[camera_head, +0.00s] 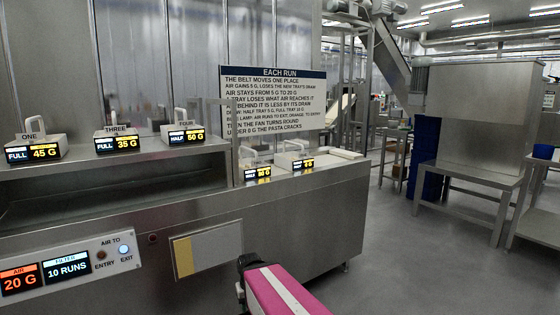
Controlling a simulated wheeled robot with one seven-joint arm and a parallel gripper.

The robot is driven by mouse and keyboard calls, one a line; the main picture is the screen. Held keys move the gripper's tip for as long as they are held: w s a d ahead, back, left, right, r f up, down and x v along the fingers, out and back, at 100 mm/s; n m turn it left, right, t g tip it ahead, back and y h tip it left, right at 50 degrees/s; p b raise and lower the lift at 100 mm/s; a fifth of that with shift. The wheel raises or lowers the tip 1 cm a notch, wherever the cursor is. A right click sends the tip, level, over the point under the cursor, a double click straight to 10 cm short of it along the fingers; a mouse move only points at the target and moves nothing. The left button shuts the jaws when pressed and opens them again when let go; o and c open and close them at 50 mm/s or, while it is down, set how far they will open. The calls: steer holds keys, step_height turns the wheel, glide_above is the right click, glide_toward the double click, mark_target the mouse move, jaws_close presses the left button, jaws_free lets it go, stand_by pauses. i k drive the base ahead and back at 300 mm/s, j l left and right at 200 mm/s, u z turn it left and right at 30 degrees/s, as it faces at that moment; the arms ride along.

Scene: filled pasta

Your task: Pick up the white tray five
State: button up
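Several small white trays with upright handles stand on the steel machine, each with a lit front display. At the left on the upper ledge are tray ONE (36,145), reading FULL 45 G, tray THREE (117,133), reading FULL 35 G, and tray FOUR (183,129), reading HALF 50 G. Two more trays stand lower at the right, a nearer one (257,166) and a farther one (297,156). Their name tags are too small to read, so I cannot tell which is five. My pink arm shows at the bottom; my gripper's fingers are not visible.
A rules sign (273,98) stands behind the right-hand trays. A control panel (68,266) shows AIR 20 G and 10 RUNS. A flat white slab (345,154) lies at the machine's right end. Open grey floor (405,255) is to the right, before a steel hopper (475,115).

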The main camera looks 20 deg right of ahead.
mark_target(293, 154)
steer(key=i+l+u, duration=0.25)
steer(key=l, duration=1)
steer(key=l+u, duration=0.25)
steer(key=l, duration=1)
steer(key=k, duration=0.05)
